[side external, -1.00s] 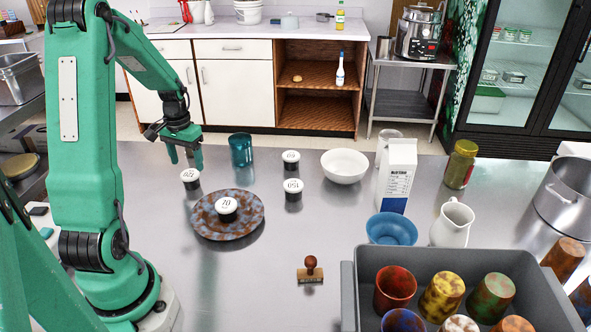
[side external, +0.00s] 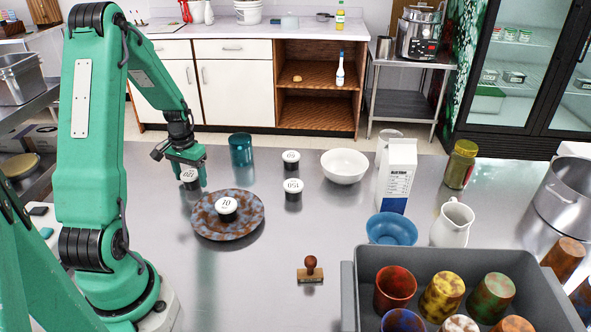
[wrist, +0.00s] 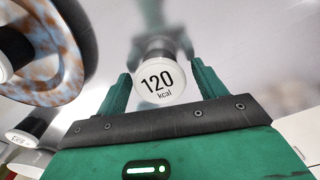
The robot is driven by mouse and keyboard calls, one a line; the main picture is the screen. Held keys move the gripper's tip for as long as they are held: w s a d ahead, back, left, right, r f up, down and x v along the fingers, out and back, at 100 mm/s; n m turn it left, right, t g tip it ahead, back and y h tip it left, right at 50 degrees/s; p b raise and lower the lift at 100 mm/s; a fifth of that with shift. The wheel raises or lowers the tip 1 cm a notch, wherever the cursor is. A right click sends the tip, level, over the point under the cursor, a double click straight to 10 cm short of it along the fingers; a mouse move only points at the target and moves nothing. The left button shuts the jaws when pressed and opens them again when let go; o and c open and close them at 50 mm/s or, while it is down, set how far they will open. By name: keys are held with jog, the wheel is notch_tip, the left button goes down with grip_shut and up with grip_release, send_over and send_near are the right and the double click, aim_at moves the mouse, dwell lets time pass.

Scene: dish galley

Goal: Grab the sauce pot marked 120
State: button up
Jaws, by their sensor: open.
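The sauce pot marked 120 (wrist: 158,82) has a white lid reading "120 kcal" and a dark body. In the wrist view it sits between the two green fingers of my gripper (wrist: 158,92). My gripper is open, with a finger on either side of the pot; contact cannot be told. In the side view my gripper (side external: 190,178) is low over the steel counter at the left, and the pot (side external: 189,174) shows partly behind the fingers.
A speckled brown-blue plate (side external: 243,228) bears a pot marked 10 (side external: 227,205). Two more white-lidded pots, one near (side external: 293,186) and one farther back (side external: 291,157), stand to the right. A teal cup (side external: 241,150) stands behind. The front-left counter is clear.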

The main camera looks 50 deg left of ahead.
aim_at(190, 174)
dwell(0.4)
jog(key=c, duration=1)
jog(key=shift+o, duration=0.2)
jog(key=shift+r, duration=0.15)
jog(key=shift+r, duration=0.4)
notch_tip(190, 174, up, 3)
jog(key=shift+r, duration=0.1)
jog(key=w+d+r, duration=0.3)
jog(key=d+r, duration=0.3)
jog(key=d, duration=0.5)
jog(key=shift+w+r, duration=0.15)
jog(key=shift+r, duration=0.2)
